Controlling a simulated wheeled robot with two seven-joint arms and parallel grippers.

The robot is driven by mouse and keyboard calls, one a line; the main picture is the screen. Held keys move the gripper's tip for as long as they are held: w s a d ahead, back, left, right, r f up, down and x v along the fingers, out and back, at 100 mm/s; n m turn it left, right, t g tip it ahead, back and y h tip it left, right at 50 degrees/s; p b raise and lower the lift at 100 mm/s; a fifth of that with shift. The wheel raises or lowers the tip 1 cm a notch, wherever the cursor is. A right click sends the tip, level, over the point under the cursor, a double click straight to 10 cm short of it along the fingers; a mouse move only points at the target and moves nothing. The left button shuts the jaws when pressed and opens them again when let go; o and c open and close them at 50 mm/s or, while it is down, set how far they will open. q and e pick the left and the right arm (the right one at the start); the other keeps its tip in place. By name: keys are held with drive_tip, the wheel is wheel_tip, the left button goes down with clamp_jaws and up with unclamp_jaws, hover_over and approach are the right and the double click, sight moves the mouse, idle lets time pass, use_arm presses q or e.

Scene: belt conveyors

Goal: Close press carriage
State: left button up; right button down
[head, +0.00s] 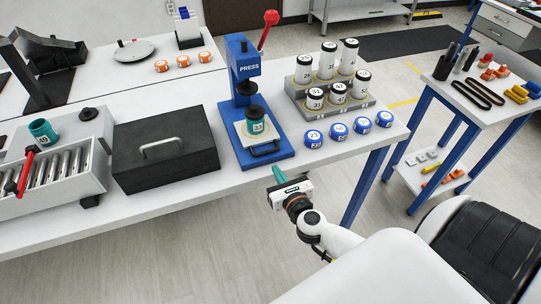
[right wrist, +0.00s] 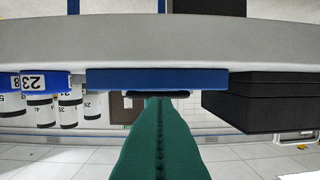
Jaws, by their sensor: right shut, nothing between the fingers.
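The blue press (head: 247,68) with a red lever (head: 268,28) stands on the table. Its white carriage plate (head: 243,134) sits at the front of the blue base (head: 283,157), with a black handle (head: 264,152) on its front edge. A teal jar with a dark lid (head: 255,122) stands on the plate. My right gripper (head: 279,174) is shut and empty, just in front of the table edge near the handle. In the right wrist view its green fingers (right wrist: 160,112) point at the dark handle (right wrist: 158,94) and overlap it; contact cannot be told. My left gripper is out of view.
A black case (head: 165,158) stands left of the press. A grey rack (head: 330,100) of white jars and several blue lids (head: 338,129) are to its right. A roller tray (head: 58,168) is at the far left. A blue-legged side table (head: 470,108) stands at right.

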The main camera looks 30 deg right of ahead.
sight(266, 152)
drive_tip(key=w, duration=0.1)
drive_tip(key=w+p, duration=0.1)
drive_tip(key=w, duration=0.1)
drive_tip(key=w+d, duration=0.1)
drive_tip(key=shift+w+r, duration=0.25)
drive_tip(key=shift+w, duration=0.4)
